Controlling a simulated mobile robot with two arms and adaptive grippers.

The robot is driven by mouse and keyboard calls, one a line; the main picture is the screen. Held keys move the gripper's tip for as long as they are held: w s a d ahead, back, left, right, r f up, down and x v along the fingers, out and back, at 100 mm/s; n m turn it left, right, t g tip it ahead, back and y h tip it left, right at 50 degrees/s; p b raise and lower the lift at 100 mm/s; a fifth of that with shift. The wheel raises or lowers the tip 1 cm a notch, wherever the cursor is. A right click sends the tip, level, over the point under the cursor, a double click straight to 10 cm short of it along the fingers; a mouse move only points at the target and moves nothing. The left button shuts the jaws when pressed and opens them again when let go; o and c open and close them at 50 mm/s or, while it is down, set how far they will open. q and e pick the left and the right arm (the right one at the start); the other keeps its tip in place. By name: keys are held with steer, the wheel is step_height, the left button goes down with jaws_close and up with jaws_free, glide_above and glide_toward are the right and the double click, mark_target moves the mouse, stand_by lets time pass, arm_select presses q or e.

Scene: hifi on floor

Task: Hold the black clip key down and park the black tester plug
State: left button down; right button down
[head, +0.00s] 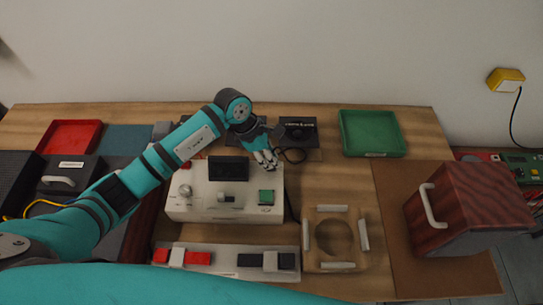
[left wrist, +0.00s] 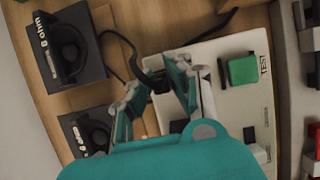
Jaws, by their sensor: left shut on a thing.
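The white tester box (head: 225,203) stands mid-table, with a dark screen, a knob, a switch and a green button. My left gripper (head: 266,160) is over its back right corner. In the left wrist view its fingers (left wrist: 160,88) are shut on a small black piece, seemingly the black tester plug (left wrist: 158,80), mostly hidden between them. A black cable loops beside the gripper. In front of the tester lies a grey terminal strip (head: 228,250) with a red clip and the black clip key (head: 284,261). Nothing touches the black key. My right gripper is not in view.
Two black boxes stand behind the gripper; one (left wrist: 60,50) reads "8 ohm". A green tray (head: 371,133) is at back right, a red tray (head: 70,136) at back left. A wooden ring fixture (head: 335,238) and a wood-clad cabinet (head: 470,208) are to the right.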

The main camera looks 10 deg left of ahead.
arm_select(q)
steer(key=shift+f, duration=0.2)
stand_by(0.5)
steer(key=c, duration=1.2)
jaws_free()
steer(key=shift+d+r+p+v, duration=0.15)
steer(key=shift+d+p+v, duration=0.2)
steer(key=shift+v, duration=2.4)
steer(key=shift+d+r+p+v, duration=0.1)
steer(key=shift+d+p+v, duration=0.2)
steer(key=shift+v, duration=2.5)
steer(key=shift+d+r+p+v, duration=0.15)
steer(key=shift+d+p+v, duration=0.2)
steer(key=shift+v, duration=2.4)
steer(key=shift+a, duration=0.1)
